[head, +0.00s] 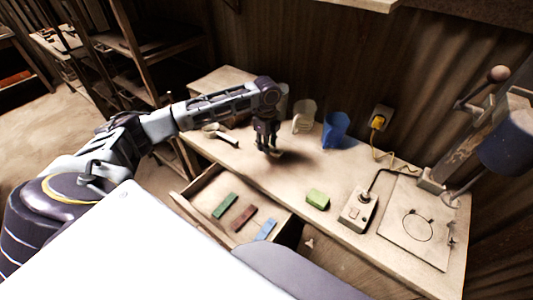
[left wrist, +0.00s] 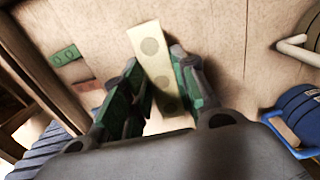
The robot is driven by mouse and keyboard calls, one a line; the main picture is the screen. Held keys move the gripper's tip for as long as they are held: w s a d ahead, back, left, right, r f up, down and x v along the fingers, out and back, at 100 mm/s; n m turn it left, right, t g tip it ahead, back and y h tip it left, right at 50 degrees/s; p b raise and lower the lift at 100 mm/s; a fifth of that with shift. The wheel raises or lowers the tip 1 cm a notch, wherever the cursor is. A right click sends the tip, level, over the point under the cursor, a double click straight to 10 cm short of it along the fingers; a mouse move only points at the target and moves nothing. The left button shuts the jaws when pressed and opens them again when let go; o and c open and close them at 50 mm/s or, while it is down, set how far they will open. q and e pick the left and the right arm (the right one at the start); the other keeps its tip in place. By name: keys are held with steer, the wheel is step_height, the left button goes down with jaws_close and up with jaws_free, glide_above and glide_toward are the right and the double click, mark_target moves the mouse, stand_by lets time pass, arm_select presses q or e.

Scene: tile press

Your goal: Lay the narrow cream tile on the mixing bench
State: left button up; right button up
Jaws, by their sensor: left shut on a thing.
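My left gripper (head: 268,147) is over the rear middle of the pale wooden bench (head: 330,230). In the left wrist view its fingers (left wrist: 156,62) are shut on the narrow cream tile (left wrist: 150,40), which has round marks along its face. The tile sticks out past the fingertips. In the head view only a small pale bit of it shows under the fingers. It is low over the bench top; I cannot tell whether it touches. My right gripper is not in view.
An open drawer (head: 190,207) holds a green tile (head: 225,205), a dark red tile (head: 244,218) and a blue tile (head: 266,229). A green block (head: 317,199) and control box (head: 357,210) are to the right.

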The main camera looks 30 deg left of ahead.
arm_select(q)
steer(key=shift+f, duration=0.1)
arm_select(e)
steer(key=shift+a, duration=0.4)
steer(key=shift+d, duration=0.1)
